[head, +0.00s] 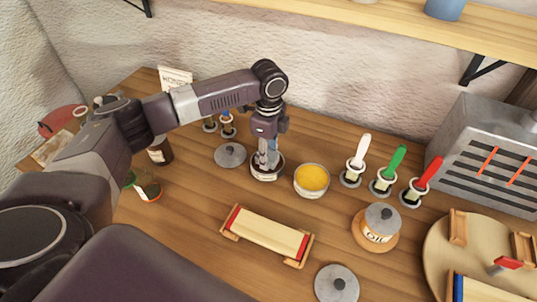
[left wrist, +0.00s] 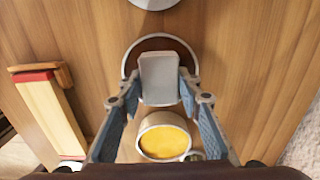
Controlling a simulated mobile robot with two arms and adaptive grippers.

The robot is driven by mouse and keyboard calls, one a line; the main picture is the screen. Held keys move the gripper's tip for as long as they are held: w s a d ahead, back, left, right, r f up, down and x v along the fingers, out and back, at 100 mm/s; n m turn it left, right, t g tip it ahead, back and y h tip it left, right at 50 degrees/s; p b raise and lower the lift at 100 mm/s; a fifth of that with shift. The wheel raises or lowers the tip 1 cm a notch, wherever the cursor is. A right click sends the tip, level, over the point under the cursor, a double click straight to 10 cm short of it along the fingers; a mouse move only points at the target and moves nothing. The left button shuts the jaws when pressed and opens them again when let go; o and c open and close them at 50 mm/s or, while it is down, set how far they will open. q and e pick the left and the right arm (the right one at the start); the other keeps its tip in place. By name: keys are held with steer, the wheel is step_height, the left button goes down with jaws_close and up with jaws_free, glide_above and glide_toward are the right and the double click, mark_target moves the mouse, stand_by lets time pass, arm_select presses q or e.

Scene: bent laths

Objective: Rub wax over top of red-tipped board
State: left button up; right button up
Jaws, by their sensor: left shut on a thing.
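The red-tipped board (head: 268,232) is a pale lath with red ends, lying across low wooden supports at the front middle; part of it shows at left in the left wrist view (left wrist: 52,112). My left gripper (head: 267,158) is over a round dark-filled pot (head: 266,173), behind the board. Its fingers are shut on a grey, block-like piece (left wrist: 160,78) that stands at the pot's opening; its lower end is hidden. A bowl of yellow stuff (head: 312,178) stands right of the pot. I cannot tell which holds wax. My right gripper is out of view.
Brushes with white (head: 361,150), green (head: 396,160) and red (head: 430,172) handles stand in holders at right. A lidded jar (head: 376,232) and a round wooden board (head: 437,255) are further right. Grey lids lie left of the pot (head: 230,154) and in front (head: 337,284).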

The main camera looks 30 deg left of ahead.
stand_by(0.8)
arm_select(q)
steer(key=shift+f+p, duration=0.1)
steer(key=shift+p, duration=0.35)
stand_by(0.8)
step_height(320, 180, up, 7)
steer(key=p, duration=0.8)
stand_by(0.4)
steer(key=shift+d, duration=0.1)
stand_by(0.3)
